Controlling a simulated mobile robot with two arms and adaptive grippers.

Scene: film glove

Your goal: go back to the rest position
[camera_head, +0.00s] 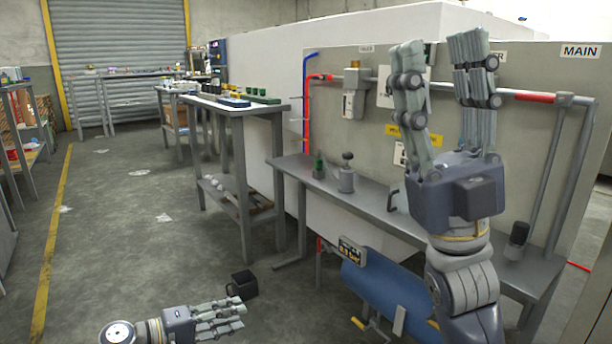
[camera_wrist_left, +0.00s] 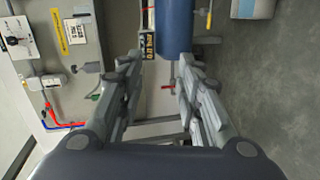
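My left gripper (camera_head: 238,313) is low at the bottom left of the head view, its fingers pointing right, above the floor. In the left wrist view my left gripper (camera_wrist_left: 160,65) has its two finger sets well apart with nothing between them, so it is open and empty. My right gripper (camera_head: 437,50) is raised at the right of the head view, fingers pointing up in front of the panel. Its fingers are spread apart and hold nothing visible; it hides part of the panel and bench behind it.
A grey panel (camera_head: 335,125) with pipes stands behind a low bench (camera_head: 375,205) bearing small fittings. A blue tank (camera_head: 375,290) lies beneath it and shows in the left wrist view (camera_wrist_left: 174,28). A black bin (camera_head: 244,284) stands near my left gripper. Floor (camera_head: 130,240) at left is open.

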